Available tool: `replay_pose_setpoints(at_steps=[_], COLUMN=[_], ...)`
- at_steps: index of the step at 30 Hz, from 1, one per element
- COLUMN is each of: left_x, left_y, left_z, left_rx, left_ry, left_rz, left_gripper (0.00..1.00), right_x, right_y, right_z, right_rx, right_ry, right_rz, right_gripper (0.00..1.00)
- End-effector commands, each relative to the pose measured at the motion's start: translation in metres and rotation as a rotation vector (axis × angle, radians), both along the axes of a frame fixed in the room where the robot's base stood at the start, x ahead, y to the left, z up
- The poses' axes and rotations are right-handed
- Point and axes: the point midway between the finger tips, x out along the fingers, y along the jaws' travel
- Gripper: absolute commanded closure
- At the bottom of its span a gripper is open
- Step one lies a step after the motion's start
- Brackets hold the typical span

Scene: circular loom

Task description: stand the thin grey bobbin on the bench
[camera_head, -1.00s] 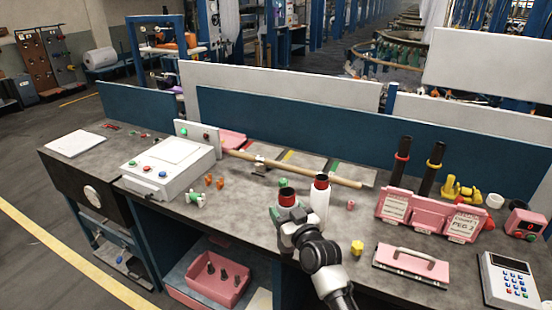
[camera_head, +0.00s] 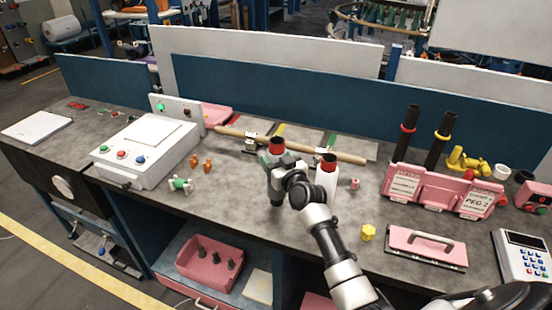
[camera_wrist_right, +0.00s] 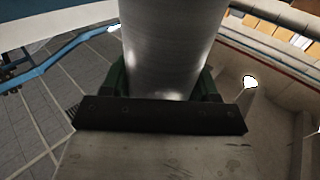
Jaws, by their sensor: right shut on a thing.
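The grey bobbin (camera_wrist_right: 172,45) fills the space between my right gripper's jaws in the wrist view, a smooth grey cylinder. In the head view, its dark open top with a red rim (camera_head: 276,143) shows above my right gripper (camera_head: 275,163), which is shut on it. It looks upright. Much of its body is hidden by the gripper and wrist, and I cannot tell its exact height over the bench (camera_head: 235,215). A white bobbin with a red top (camera_head: 326,180) stands just right of it on the bench. My left gripper is not in view.
A wooden rod (camera_head: 235,132) lies behind the gripper. A white control box (camera_head: 145,150) is left, with small green and orange parts nearby. Pink racks (camera_head: 440,190), two black tubes, a pink handled case (camera_head: 425,248) and a yellow piece (camera_head: 368,232) are right.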

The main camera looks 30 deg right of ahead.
Motion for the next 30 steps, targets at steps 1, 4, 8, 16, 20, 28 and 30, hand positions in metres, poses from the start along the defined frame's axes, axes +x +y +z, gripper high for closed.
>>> replay_pose_setpoints(at_steps=[1,4,8,16,20,28,30], left_x=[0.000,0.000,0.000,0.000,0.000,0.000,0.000], left_y=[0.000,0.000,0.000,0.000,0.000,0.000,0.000], left_z=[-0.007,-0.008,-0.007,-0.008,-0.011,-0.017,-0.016], left_rx=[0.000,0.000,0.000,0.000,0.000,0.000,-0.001], left_ry=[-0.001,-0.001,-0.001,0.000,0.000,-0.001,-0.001], left_rz=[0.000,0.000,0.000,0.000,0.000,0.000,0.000], left_gripper=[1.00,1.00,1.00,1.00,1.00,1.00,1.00], right_x=[0.000,0.000,0.000,0.000,0.000,0.000,0.000], right_y=[0.000,0.000,0.000,0.000,0.000,0.000,0.000], right_z=[-0.006,-0.008,-0.007,-0.008,-0.011,-0.018,-0.016], right_rx=[0.001,0.001,0.001,0.000,0.000,0.000,0.000], right_ry=[-0.002,-0.003,-0.003,-0.003,-0.003,-0.002,-0.003], right_rz=[0.000,0.000,0.000,0.000,-0.001,-0.001,-0.001], right_gripper=[0.97,0.97,0.97,0.97,0.97,0.97,0.30])
